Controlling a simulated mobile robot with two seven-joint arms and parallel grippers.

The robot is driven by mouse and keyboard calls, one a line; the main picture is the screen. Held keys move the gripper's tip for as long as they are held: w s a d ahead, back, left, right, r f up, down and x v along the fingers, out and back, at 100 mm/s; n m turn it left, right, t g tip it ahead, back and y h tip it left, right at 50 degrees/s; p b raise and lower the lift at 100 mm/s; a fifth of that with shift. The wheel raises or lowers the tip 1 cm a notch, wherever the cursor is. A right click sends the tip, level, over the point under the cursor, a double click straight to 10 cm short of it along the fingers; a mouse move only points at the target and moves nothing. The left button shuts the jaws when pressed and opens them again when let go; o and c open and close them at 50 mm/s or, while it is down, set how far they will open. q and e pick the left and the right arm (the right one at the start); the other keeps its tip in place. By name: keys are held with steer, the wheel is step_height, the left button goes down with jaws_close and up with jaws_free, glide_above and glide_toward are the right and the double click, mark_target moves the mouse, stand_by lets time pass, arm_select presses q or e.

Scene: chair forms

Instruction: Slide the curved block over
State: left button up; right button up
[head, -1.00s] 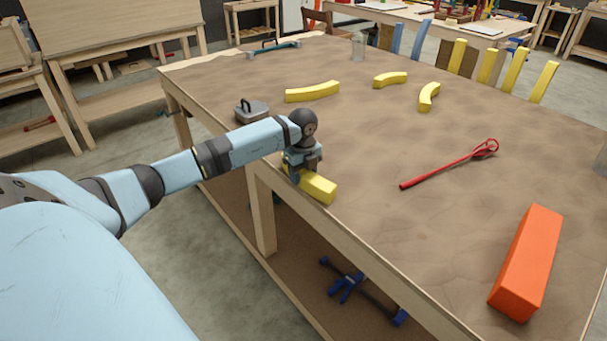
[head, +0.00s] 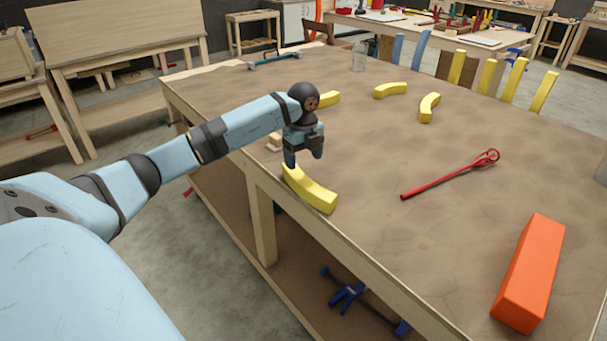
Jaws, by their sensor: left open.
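A yellow curved block (head: 312,192) lies on the brown tabletop (head: 370,220) along its front edge. My left gripper (head: 304,161) is open and empty, pointing down just above the block's far end. One finger overlaps that end in the picture; I cannot tell whether it touches. Three more yellow curved blocks lie farther back: one (head: 330,98) is partly hidden behind my arm, one (head: 390,90) is near the back, and one (head: 429,108) is to its right. My right gripper is not in view.
A red metal tool (head: 450,175) lies mid-table, and an orange beam (head: 530,273) lies at the right. A small beige piece (head: 274,142) shows beside my wrist. Yellow slats (head: 487,77) rise behind the far edge. The tabletop right of the near block is clear.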

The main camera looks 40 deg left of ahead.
arm_select(q)
steer(key=shift+r, duration=2.3)
